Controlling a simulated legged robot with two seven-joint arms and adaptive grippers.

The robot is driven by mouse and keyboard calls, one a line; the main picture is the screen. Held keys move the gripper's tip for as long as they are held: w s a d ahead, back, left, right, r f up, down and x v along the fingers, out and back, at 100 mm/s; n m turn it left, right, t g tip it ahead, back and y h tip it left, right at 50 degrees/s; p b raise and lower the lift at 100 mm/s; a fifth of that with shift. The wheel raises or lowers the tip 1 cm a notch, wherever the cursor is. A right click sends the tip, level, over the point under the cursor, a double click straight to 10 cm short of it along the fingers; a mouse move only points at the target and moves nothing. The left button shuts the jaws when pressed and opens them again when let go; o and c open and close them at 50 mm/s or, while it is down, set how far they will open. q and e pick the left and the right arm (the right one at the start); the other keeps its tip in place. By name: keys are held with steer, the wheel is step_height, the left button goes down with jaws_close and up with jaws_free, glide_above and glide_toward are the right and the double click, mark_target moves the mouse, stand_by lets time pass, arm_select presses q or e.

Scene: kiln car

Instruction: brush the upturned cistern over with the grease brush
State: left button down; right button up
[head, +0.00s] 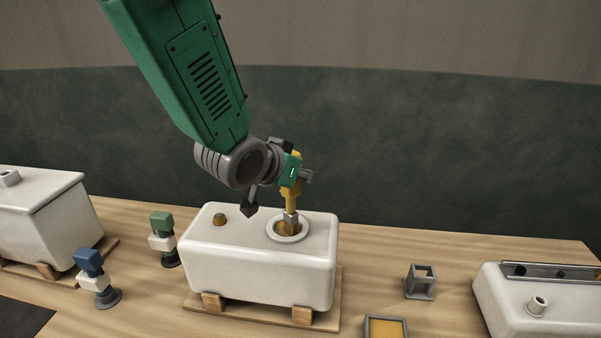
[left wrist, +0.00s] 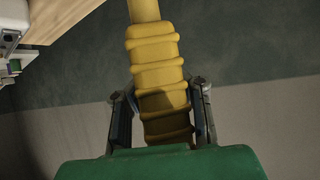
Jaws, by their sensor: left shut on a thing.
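The upturned cistern (head: 262,268) is a white box in the middle of the head view, resting on wooden blocks on a board. My left gripper (head: 296,178) is above the ring, shut on the yellow ribbed handle of the grease brush (head: 292,200). The handle also fills the middle of the left wrist view (left wrist: 160,85). The brush points down, its grey ferrule at the ring and its bristles inside the ring's outline. I cannot tell whether the bristles touch. My right gripper is not in view.
Another white cistern (head: 40,228) stands at the left, and one with a metal rail (head: 540,305) at the right. Green-topped (head: 162,240) and blue-topped (head: 95,278) stands are left of the middle cistern. A small grey frame (head: 420,281) and a yellow-filled tray (head: 385,328) are to its right.

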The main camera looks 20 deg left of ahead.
arm_select(q)
steer(key=shift+a, duration=0.15)
steer(key=shift+a, duration=0.85)
steer(key=shift+w+d, duration=0.75)
steer(key=shift+w, duration=0.15)
steer(key=shift+a, duration=0.1)
steer(key=shift+s+a+p, duration=0.25)
steer(key=shift+a+p, duration=0.1)
steer(key=shift+a, duration=0.5)
